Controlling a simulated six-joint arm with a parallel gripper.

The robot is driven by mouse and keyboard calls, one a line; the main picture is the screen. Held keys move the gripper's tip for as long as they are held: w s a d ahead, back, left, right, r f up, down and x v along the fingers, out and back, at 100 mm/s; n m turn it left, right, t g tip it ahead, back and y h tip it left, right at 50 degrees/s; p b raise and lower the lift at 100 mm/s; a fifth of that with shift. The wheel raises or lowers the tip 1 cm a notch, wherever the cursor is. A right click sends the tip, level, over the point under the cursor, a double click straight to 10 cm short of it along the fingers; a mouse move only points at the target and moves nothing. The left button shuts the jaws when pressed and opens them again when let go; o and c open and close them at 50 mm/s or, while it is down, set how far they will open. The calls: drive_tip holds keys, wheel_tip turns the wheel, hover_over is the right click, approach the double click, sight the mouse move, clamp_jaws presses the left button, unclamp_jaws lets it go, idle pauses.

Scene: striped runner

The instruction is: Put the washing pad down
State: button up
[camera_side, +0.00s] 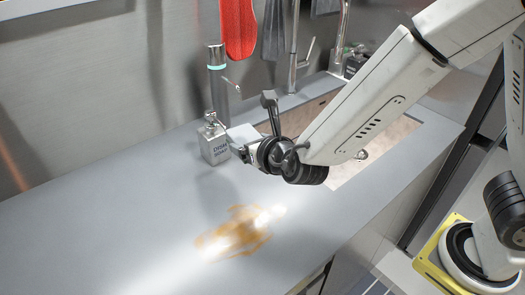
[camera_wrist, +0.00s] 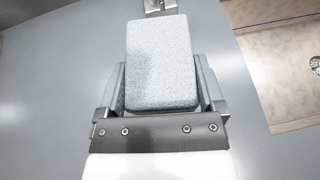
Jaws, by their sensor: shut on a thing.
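The washing pad (camera_wrist: 160,65) is a pale grey-blue speckled block, seen large in the wrist view between the fingers of my gripper (camera_wrist: 161,88). In the side view my gripper (camera_side: 243,148) is above the counter, left of the sink, close to the soap dispenser. My gripper is shut on the pad. In the side view the pad (camera_side: 242,134) shows as a light patch at the gripper's end. Whether the pad touches the counter (camera_side: 120,215) is not clear.
A soap dispenser (camera_side: 213,143) stands beside the gripper, with a dark cylinder (camera_side: 217,80) behind it. The sink (camera_side: 385,140) opens to the right. An orange-brown spill (camera_side: 235,232) lies on the counter in front. The left counter is clear.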

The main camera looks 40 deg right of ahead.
drive_tip(key=s+a+f+n+y, duration=0.1)
drive_tip(key=s+a+f, duration=0.2)
drive_tip(key=s+a, duration=0.4)
drive_tip(key=a, duration=0.4)
drive_tip(key=shift+f+n+y, duration=0.3)
drive_tip(key=shift+f, duration=0.05)
hover_over(180, 228)
drive_tip(key=f, duration=0.5)
drive_tip(key=s+f, duration=0.1)
drive_tip(key=f, duration=0.2)
drive_tip(key=shift+d+f, duration=0.3)
drive_tip(key=shift+w+a+f, duration=0.2)
drive_tip(key=shift+w+f, duration=0.15)
drive_tip(key=shift+w+a+f, duration=0.1)
drive_tip(key=shift+f, duration=0.1)
drive_tip(key=shift+w+f, duration=0.15)
drive_tip(key=shift+f, duration=1.5)
